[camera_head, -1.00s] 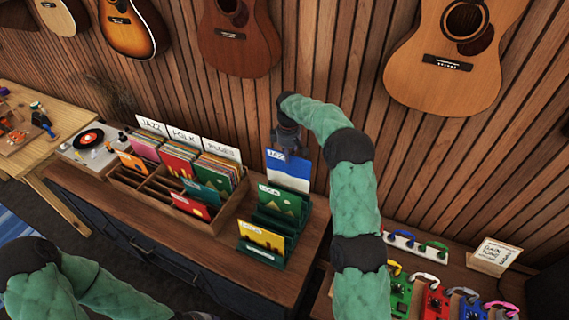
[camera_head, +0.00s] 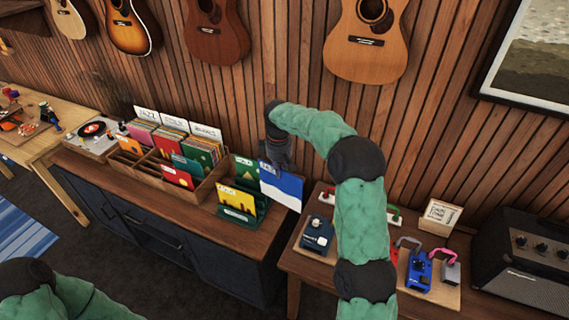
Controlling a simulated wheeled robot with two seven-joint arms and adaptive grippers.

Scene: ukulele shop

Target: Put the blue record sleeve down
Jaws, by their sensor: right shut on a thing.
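The sleeve is at the right end of the dark cabinet top, just right of the green stepped stand (camera_head: 243,213). I cannot tell whether its lower edge touches anything. The stand holds a yellow sleeve (camera_head: 238,199) in front and a green sleeve (camera_head: 246,170) behind. My left arm shows at the lower left, but its gripper is out of view.
A wooden record crate (camera_head: 202,188) with several sleeves and divider cards stands left of the stand. A turntable (camera_head: 92,135) is further left. To the right, a lower table holds several pedals (camera_head: 418,270), a small sign (camera_head: 441,215) and an amplifier (camera_head: 530,258) beside it.

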